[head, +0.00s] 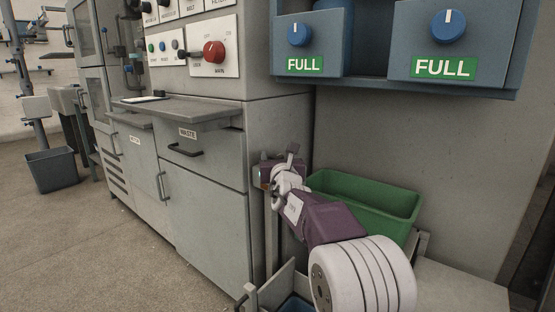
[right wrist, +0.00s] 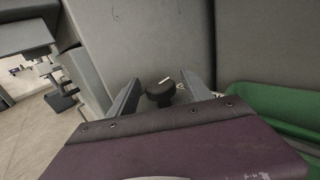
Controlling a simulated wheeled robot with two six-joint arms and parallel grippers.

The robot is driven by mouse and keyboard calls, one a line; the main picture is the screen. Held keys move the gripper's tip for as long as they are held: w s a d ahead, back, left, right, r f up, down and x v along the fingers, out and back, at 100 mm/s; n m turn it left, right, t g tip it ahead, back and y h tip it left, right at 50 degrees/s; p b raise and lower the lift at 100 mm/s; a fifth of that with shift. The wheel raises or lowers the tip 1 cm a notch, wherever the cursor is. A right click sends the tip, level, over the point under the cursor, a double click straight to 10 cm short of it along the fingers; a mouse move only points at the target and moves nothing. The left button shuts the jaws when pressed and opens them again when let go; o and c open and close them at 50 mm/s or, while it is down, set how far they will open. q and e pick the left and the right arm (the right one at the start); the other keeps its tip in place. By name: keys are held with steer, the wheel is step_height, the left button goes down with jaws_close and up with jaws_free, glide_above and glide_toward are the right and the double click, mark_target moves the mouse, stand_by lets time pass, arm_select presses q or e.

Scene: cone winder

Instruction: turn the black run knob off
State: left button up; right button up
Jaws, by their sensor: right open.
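The black run knob (right wrist: 159,94) shows in the right wrist view. It is a round dark knob with a white mark on it, tilted to the upper right. A small light plate with lettering, too small to read, shows beside it. My right gripper (head: 279,162) is open, with one finger on each side of the knob. I cannot tell whether the fingers touch it. In the head view the gripper is at the grey cabinet's right corner, and the knob cannot be made out there. My left gripper is not in view.
A green bin (head: 370,193) stands right beside my right arm. A grey drawer cabinet (head: 205,205) with handles is to the left. A red main knob (head: 213,52) and blue knobs (head: 299,35) are above.

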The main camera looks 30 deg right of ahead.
steer(key=p+v, duration=0.1)
steer(key=v, duration=0.8)
